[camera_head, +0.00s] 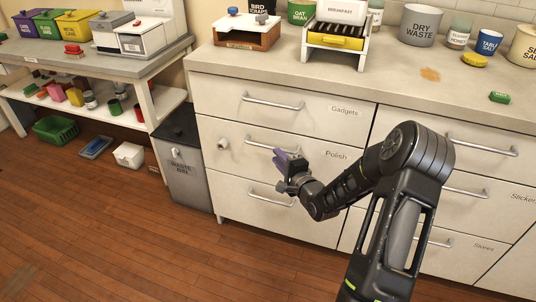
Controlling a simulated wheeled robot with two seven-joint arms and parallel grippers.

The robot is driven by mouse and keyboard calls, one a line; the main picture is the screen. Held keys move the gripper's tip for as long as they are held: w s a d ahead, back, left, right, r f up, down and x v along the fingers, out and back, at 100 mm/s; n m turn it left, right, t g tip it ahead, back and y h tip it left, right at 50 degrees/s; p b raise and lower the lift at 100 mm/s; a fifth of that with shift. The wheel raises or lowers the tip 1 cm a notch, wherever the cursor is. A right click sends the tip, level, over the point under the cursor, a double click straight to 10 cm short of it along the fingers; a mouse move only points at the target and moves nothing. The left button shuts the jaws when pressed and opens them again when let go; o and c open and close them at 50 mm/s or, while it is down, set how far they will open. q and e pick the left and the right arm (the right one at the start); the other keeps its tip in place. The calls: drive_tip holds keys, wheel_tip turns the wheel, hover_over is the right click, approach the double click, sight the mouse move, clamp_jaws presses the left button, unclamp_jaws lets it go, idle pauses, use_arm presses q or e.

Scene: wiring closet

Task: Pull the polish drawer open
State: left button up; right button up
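The polish drawer (328,143) is the middle one in the left column of the cream cabinet, with "Polish" printed on its right part. Its front looks flush with the drawers above and below, so it appears closed. Its metal bar handle (257,146) shows at the left, and my gripper hides the rest. My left gripper is not in view.
The gadgets drawer (310,116) is above, and another drawer (290,221) is below. A grey waste bin (187,165) stands left of the cabinet. The wooden floor (150,245) in front is clear.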

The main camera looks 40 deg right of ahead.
sight(268, 147)
drive_tip(key=shift+w+f, duration=0.15)
drive_tip(key=shift+w, duration=0.25)
drive_tip(key=b+x, duration=0.1)
drive_tip(key=x, duration=0.6)
clamp_jaws()
idle(1.3)
